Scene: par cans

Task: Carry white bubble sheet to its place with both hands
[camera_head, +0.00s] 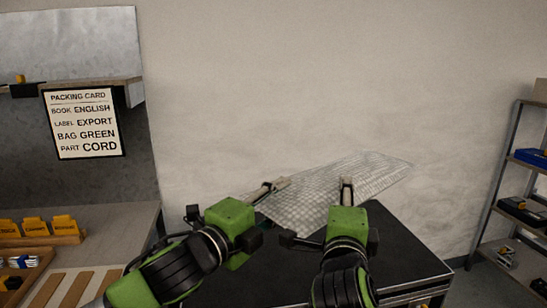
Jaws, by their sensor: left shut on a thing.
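The white bubble sheet (370,172) is a pale, translucent, quilted-looking sheet. It extends over the black table, tilted, with its far right corner reaching up and to the right against the wall. My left gripper (279,184) is shut on the sheet's upper left edge. My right gripper (347,184) is over the middle of the sheet in the picture. Its fingers are seen from behind, and I cannot tell whether they are open or shut on the sheet. The arms hide part of the near edge.
The black table (411,262) is below the sheet. A metal shelf (505,165) with several items stands at right. Floor shows between table and shelf.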

